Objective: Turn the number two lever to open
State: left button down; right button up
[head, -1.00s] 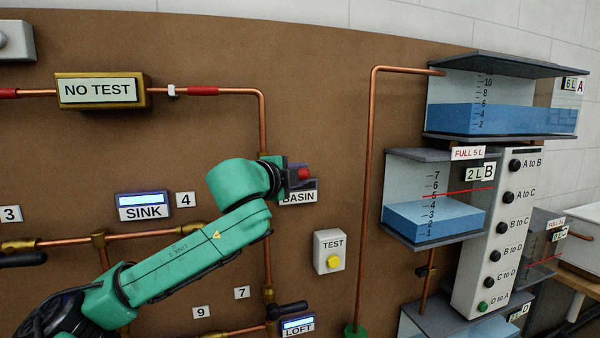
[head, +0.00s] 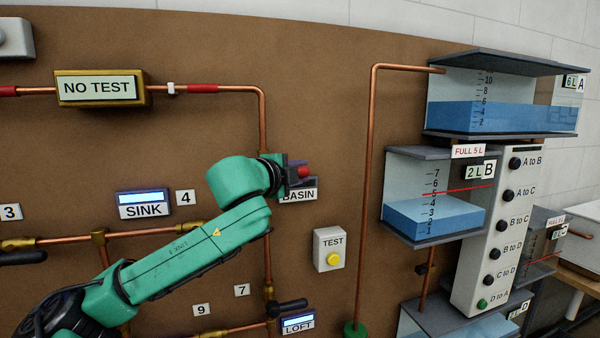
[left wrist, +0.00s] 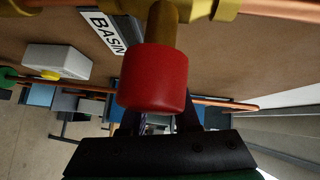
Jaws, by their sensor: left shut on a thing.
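My left gripper (head: 288,176) is at the BASIN plate (head: 299,195) on the brown board, shut on a lever with a red end (head: 304,171). In the left wrist view the red end (left wrist: 153,78) hangs from a brass valve (left wrist: 190,10) on a copper pipe, with the dark jaws (left wrist: 158,120) around it. The gripper and arm hide most of this valve in the head view. No number two tag shows beside it. My right gripper is not in view.
A TEST box with a yellow button (head: 333,260) is below right of the gripper. A copper pipe (head: 367,200) and water tanks (head: 432,217) stand farther right. A black lever (head: 290,306) is at the LOFT plate (head: 298,323) below.

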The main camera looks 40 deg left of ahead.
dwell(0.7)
pick_arm(q)
jog(key=shift+r+n+t+b, duration=0.2)
jog(key=shift+n+t+b, duration=0.15)
jog(key=shift+b, duration=0.35)
jog(key=shift+s+a+r+n+t+y+b, duration=0.35)
jog(key=shift+s+a+r+n+y+b, duration=0.55)
jog(key=shift+n+y+b, duration=2.3)
jog(key=shift+s+a+r+n+t+y+b, duration=0.4)
jog(key=shift+s+r+n+y+b, duration=1.1)
jog(key=shift+n, duration=2.95)
jog(key=shift+s+a+r+n+t+y+b, duration=0.45)
jog(key=shift+r+n+y+b, duration=0.85)
jog(key=shift+n+y+b, duration=1.8)
jog(key=shift+s+a+n+y+p, duration=0.1)
jog(key=shift+a+n+y+p, duration=0.2)
jog(key=shift+n+p, duration=0.35)
jog(key=c, duration=0.7)
grip_release()
jog(key=shift+o, duration=0.2)
